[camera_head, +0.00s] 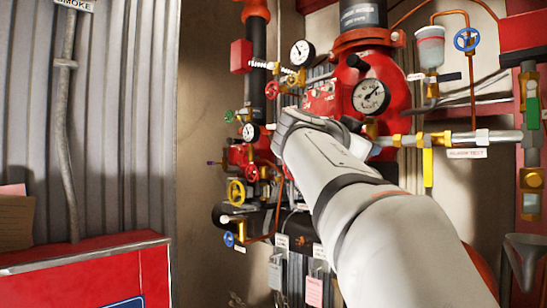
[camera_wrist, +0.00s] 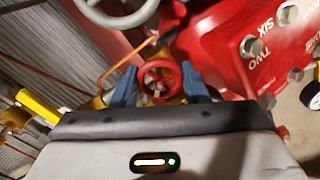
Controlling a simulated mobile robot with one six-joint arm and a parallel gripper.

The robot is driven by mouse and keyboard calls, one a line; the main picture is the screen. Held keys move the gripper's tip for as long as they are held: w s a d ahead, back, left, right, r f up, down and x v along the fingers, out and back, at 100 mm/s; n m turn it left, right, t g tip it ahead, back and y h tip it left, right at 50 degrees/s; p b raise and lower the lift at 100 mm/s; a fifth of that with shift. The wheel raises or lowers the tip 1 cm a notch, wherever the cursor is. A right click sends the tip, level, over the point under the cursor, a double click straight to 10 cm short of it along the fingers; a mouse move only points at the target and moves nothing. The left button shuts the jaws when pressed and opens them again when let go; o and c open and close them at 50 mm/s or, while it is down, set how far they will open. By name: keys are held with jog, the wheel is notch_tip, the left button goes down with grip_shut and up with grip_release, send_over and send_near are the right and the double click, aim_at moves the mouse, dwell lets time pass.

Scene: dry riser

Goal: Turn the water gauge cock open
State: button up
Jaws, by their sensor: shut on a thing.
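In the wrist view, my gripper (camera_wrist: 158,75) has its two blue fingers on either side of a small red handwheel (camera_wrist: 158,65), shut on it. A brass-coloured body shows behind the wheel. No label names this wheel, so I cannot tell from the pictures whether it is the water gauge cock or how far it is turned. In the head view, my pale arm reaches up to the valve pipework. The fingers and the held wheel are hidden there. White dial gauges (camera_head: 370,96) sit around the large red valve body (camera_head: 394,75).
In the wrist view, a red bolted housing (camera_wrist: 235,55) stands close right of the fingers. A red cabinet (camera_head: 85,270) stands lower left.

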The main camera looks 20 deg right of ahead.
jog(key=n+b, duration=0.2)
jog(key=n, duration=0.4)
jog(key=shift+n, duration=0.3)
jog(key=n, duration=0.6)
jog(key=shift+w, duration=0.1)
dwell(0.3)
jog(key=o, duration=1)
jog(key=shift+a, duration=0.1)
jog(key=b+v, duration=0.2)
jog(key=v, duration=0.5)
jog(key=shift+a, duration=0.3)
